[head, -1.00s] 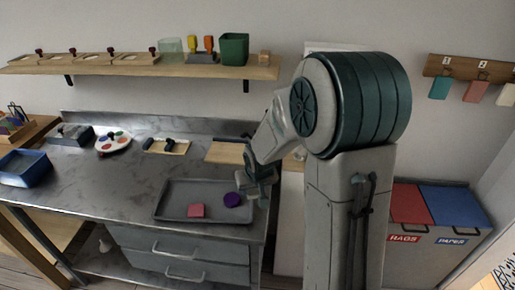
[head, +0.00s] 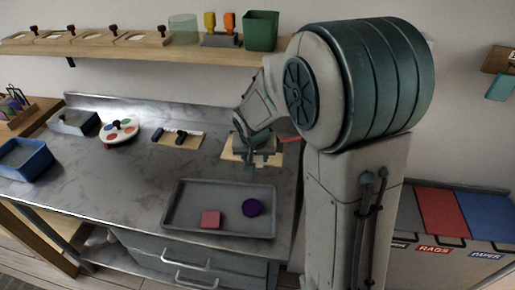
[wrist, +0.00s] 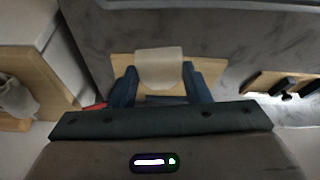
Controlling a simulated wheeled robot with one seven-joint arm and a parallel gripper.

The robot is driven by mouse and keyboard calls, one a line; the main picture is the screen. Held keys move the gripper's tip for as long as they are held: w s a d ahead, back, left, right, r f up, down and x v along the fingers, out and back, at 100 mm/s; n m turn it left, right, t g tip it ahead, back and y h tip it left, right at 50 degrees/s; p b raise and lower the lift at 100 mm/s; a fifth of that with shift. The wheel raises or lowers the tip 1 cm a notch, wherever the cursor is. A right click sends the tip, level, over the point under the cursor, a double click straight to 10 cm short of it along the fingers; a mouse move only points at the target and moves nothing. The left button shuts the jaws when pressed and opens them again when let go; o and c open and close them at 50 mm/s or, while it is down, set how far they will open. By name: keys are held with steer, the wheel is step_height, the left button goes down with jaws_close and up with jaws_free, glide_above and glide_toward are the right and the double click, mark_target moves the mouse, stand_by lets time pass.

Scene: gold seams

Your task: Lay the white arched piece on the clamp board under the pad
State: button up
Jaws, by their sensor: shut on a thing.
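My gripper (wrist: 160,90) is shut on a cream-white curved piece (wrist: 158,67), which shows between its two dark blue fingers in the wrist view. A pale wooden board (wrist: 122,65) lies below and behind the piece. In the head view my gripper (head: 252,160) is over this board (head: 233,152) at the back right of the counter; the held piece is hard to make out there. A second small board (head: 190,142) with dark cylinder-like parts lies to the left, and at the right edge of the wrist view (wrist: 256,80). I cannot tell which is the clamp board; no pad is clear.
A grey tray (head: 180,215) with a pink block (head: 210,219) and a purple disc (head: 252,207) lies in front. A paint palette (head: 118,130) and a blue bin (head: 22,160) stand left. A shelf (head: 120,50) runs above. The middle counter is clear.

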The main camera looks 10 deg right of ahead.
steer(key=shift+s+a+r+m+h+b, duration=0.2)
steer(key=shift+a+r+m, duration=0.25)
steer(key=shift+r, duration=0.05)
steer(key=shift+s+a+r+m+h+b, duration=0.15)
steer(key=shift+a+r+m+h, duration=0.05)
steer(key=shift+a+r+m, duration=0.3)
steer(key=w+d+f, duration=0.1)
steer(key=w, duration=0.2)
steer(key=w+d+f+p, duration=0.1)
steer(key=w+d+f, duration=0.1)
steer(key=w, duration=0.1)
steer(key=w+d+f, duration=0.1)
steer(key=w+f, duration=0.1)
steer(key=w, duration=0.2)
steer(key=shift+d+f+p, duration=0.15)
steer(key=shift+f+p, duration=0.05)
steer(key=shift+p, duration=0.1)
steer(key=shift+w+d+f, duration=0.25)
steer(key=shift+w+f, duration=0.2)
steer(key=shift+w, duration=0.15)
steer(key=shift+w+d+f, duration=0.25)
steer(key=shift+w+f, duration=0.15)
steer(key=shift+w, duration=0.15)
steer(key=shift+w+d+f+p, duration=0.1)
steer(key=shift+w+f+p, duration=0.2)
steer(key=shift+w+f, duration=0.1)
steer(key=shift+s, duration=0.1)
steer(key=shift+f, duration=0.15)
steer(key=o, duration=1)
steer(key=shift+o, duration=0.2)
